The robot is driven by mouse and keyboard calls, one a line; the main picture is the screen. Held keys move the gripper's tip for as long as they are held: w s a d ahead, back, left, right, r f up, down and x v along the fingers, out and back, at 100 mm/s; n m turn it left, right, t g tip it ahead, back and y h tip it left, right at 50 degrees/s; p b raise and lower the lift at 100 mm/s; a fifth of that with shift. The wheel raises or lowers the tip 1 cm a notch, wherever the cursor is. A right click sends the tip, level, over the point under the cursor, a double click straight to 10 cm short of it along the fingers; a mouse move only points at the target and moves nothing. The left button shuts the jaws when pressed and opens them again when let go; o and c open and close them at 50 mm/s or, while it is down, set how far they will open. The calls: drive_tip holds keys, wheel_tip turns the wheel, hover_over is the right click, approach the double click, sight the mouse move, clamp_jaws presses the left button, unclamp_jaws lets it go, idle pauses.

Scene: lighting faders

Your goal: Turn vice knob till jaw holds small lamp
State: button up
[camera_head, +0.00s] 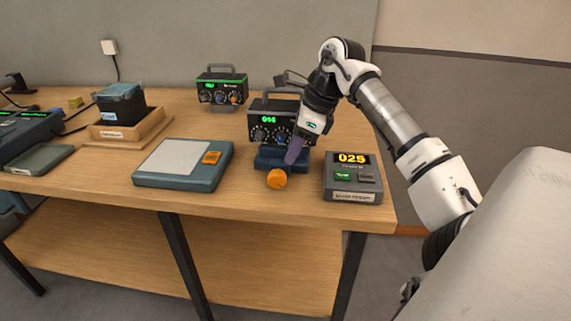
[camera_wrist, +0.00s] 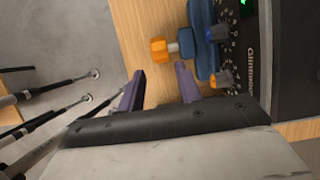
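The blue vice (camera_head: 268,163) sits on the wooden table, just in front of a black control box. Its orange knob (camera_head: 277,179) faces the table's front edge. In the wrist view the knob (camera_wrist: 158,50) stands out on a short pale shaft from the vice body (camera_wrist: 202,40). My gripper (camera_wrist: 160,86) has its two purple fingers apart with nothing between them. The knob lies beyond the fingertips, apart from them. In the head view my gripper (camera_head: 294,153) points down over the vice and hides part of it. I cannot make out a small lamp in the jaw.
The black control box (camera_head: 267,104) reads 014. A grey box (camera_head: 353,193) with an orange 025 display stands to the right. A teal pad (camera_head: 150,179) lies to the left. A second control box (camera_head: 220,88) and a wooden tray (camera_head: 151,126) stand farther back.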

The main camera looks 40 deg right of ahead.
drive_tip(key=v, duration=0.7)
idle(0.4)
